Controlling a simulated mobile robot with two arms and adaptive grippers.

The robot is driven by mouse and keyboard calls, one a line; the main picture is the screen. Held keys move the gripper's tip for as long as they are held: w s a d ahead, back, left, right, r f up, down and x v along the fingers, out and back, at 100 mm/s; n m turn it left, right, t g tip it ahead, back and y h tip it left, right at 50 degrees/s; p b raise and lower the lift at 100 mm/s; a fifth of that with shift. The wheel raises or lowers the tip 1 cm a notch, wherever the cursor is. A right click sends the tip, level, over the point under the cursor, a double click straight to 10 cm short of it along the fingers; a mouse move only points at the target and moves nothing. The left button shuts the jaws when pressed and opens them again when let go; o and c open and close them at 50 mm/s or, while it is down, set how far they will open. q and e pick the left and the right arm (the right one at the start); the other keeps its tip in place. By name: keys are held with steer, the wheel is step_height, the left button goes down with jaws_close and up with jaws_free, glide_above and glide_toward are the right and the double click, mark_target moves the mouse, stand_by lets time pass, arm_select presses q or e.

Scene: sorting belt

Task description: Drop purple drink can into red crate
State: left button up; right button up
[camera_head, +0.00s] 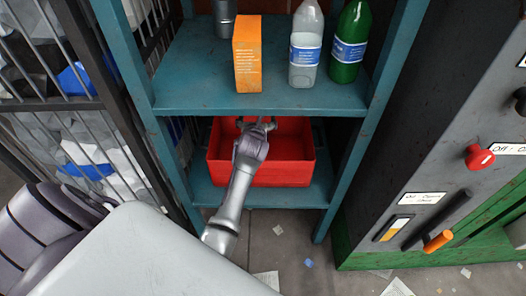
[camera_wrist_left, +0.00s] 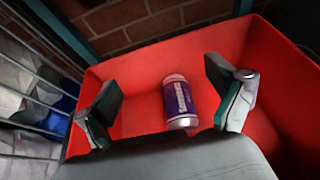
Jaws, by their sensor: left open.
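The purple drink can (camera_wrist_left: 179,102) with white lettering and pale ends shows in the left wrist view, inside the red crate (camera_wrist_left: 150,65). It appears to lie on the crate floor, apart from both fingers. In the head view the can is not visible. The red crate (camera_head: 300,174) stands on the lower shelf of the teal rack. My left gripper (camera_head: 257,122) is at the crate, and its spread fingers show on either side of the can in the wrist view. It is open and empty. My right gripper is not in view.
The upper shelf (camera_head: 200,93) above the crate holds an orange box (camera_head: 247,55), a clear bottle (camera_head: 305,50), a green bottle (camera_head: 349,45) and a grey cylinder (camera_head: 225,18). A wire cage stands left, a control cabinet (camera_head: 440,150) right. Paper scraps litter the floor.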

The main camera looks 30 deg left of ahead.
arm_select(q)
steer(key=v, duration=1)
steer(key=shift+s+d, duration=0.25)
steer(key=shift+s, duration=0.05)
